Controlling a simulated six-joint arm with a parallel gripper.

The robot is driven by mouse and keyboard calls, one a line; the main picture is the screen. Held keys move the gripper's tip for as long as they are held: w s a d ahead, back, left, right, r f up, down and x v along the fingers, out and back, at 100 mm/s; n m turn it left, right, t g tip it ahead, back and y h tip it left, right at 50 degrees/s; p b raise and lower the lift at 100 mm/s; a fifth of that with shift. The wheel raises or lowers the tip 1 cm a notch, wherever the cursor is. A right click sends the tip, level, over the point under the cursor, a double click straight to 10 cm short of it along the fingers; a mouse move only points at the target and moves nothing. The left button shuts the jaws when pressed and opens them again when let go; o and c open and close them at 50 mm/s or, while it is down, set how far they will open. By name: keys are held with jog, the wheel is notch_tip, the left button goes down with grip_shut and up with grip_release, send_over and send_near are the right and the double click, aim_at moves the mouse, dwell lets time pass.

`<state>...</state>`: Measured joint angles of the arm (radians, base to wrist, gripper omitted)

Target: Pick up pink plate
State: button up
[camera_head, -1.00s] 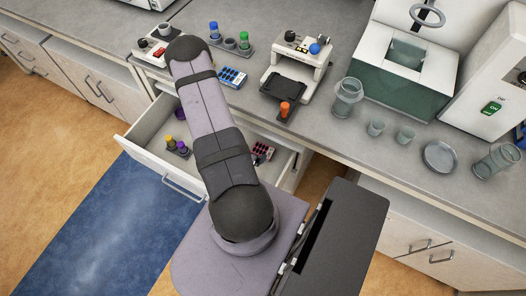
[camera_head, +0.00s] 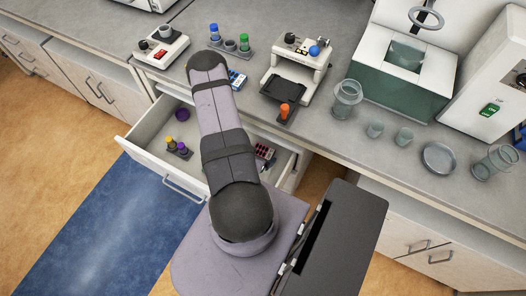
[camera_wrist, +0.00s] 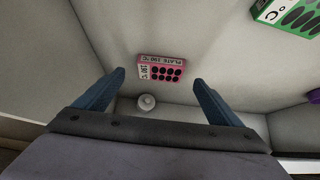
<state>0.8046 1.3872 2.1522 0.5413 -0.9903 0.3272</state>
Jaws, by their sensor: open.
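In the wrist view, a pink plate (camera_wrist: 161,69) with black round wells and a "PLATE 190 °C" label lies on a pale grey surface. My gripper (camera_wrist: 159,77) is open and empty. Its two blue fingers appear on either side of the plate in the picture, apart from it; the height between them is hard to tell. In the head view, a small reddish plate with dark wells (camera_head: 264,152) shows in the open drawer (camera_head: 147,126), right beside my arm; I cannot tell if it is the same plate.
A green plate (camera_wrist: 290,14) and a white round piece (camera_wrist: 146,102) are near the pink plate. The drawer also holds a rack with yellow and purple vials (camera_head: 179,147) and a purple round item (camera_head: 182,115).

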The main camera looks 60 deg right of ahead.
aim_at(262, 152)
jog(key=shift+p+x, duration=0.45)
jog(key=shift+x, duration=1.7)
jog(key=shift+c, duration=0.6)
jog(key=c, duration=1)
